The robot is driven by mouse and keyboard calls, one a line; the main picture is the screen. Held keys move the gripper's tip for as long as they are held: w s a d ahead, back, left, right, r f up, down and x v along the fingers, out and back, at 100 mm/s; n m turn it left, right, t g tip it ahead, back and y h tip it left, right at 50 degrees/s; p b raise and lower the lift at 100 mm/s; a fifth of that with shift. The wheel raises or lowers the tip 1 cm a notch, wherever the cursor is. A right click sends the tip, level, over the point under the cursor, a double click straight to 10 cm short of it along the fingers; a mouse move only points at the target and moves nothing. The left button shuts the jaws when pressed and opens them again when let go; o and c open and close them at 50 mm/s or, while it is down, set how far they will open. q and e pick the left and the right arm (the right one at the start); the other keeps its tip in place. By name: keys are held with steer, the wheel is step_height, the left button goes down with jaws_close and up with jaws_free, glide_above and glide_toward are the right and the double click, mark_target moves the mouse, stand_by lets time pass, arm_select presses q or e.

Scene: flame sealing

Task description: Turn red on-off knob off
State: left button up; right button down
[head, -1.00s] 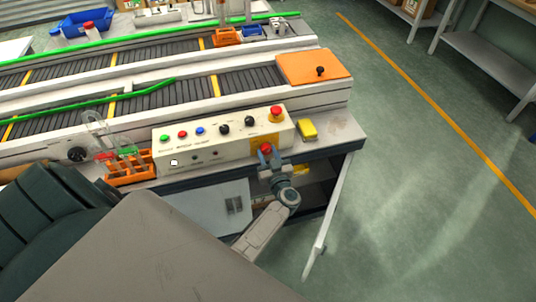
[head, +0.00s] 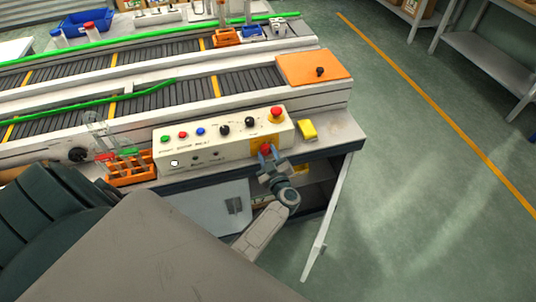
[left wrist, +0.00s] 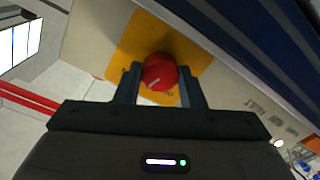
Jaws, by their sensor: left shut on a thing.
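The red on-off knob (head: 266,149) sits on a yellow plate at the right end of the white control box's (head: 180,148) front. My left gripper (head: 267,154) reaches up to it from below, tilted. In the left wrist view the red knob (left wrist: 160,72) lies between the two dark fingertips of my left gripper (left wrist: 160,80), which are shut on it. A pale mark shows on the knob's face, slanted. The yellow plate (left wrist: 140,38) is behind it. My right gripper is not in view.
A red emergency button (head: 277,112) is on top of the box, beside black knobs and small coloured buttons. A yellow block (head: 307,130) lies to its right. An orange rack (head: 130,170) holding tubes stands at left. An open cabinet door (head: 328,220) hangs below.

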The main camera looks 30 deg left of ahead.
arm_select(q)
steer(key=n, duration=0.2)
steer(key=shift+f+n, duration=0.1)
steer(key=shift+n, duration=0.3)
steer(key=n+b, duration=0.1)
steer(key=n, duration=0.2)
steer(key=shift+n, duration=0.3)
steer(key=n+b, duration=0.2)
steer(key=n, duration=0.2)
steer(key=shift+n+b, duration=0.35)
steer(key=shift+n, duration=0.45)
steer(key=shift+h, duration=0.3)
steer(key=o, duration=1)
